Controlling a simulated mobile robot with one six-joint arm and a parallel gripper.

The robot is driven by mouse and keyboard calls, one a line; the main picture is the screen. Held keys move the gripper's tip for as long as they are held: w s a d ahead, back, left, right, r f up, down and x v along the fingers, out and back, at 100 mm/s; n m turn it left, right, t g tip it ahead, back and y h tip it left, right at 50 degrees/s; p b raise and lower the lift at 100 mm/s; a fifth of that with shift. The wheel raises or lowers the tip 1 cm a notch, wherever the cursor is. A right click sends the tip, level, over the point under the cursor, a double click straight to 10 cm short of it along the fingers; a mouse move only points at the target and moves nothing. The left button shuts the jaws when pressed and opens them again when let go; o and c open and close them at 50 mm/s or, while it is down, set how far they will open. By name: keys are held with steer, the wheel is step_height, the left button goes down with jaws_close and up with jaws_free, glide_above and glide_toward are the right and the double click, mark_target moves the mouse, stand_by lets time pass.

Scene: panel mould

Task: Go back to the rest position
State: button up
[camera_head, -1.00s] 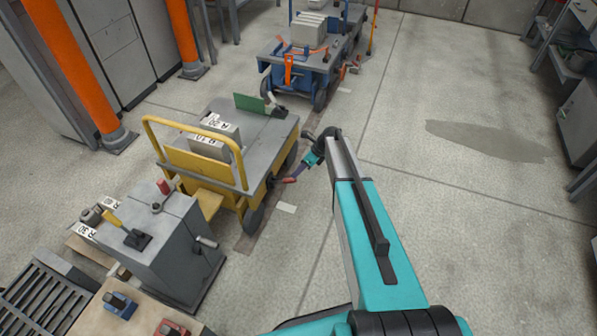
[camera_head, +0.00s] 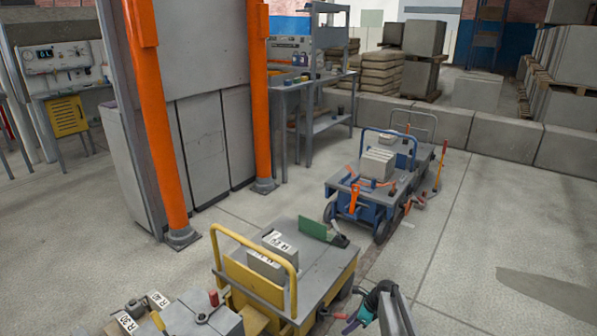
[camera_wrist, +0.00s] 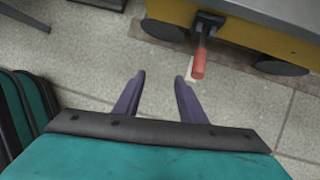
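My gripper (camera_wrist: 155,80) shows in the wrist view as two purple fingers, apart, with bare floor between them. It is open and empty. In the wrist view the yellow cart (camera_wrist: 182,12) is beyond the fingertips, with a red-gripped handle (camera_wrist: 198,64) sticking out from its side, apart from the fingers. In the head view my gripper (camera_head: 351,326) is small at the bottom edge, just right of the yellow cart (camera_head: 318,315). The cart carries grey blocks with number labels (camera_head: 268,258) and a green plate (camera_head: 313,228).
A blue cart (camera_head: 352,205) with a pale block stands further back. Orange posts (camera_head: 158,120) and grey panels rise at the left. A grey bench with number plates (camera_head: 126,321) is at the bottom left. Open floor (camera_head: 480,240) lies to the right.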

steer(key=s+a+f+n+g+h+p, duration=0.15)
steer(key=s+n, duration=0.45)
steer(key=s, duration=0.6)
steer(key=s+a+f+n+g+h+p, duration=0.1)
steer(key=s+a+f+n+g, duration=0.15)
steer(key=s+n, duration=0.65)
steer(key=s+r+n+g+h+p, duration=0.1)
steer(key=s+n, duration=0.3)
steer(key=s, duration=0.8)
steer(key=s+r+n+g+h+p, duration=0.1)
steer(key=s+r+n, duration=0.2)
steer(key=s, duration=0.9)
steer(key=shift+d+r+n+g+p, duration=0.15)
steer(key=shift+n+g+p, duration=0.2)
steer(key=shift+n, duration=0.45)
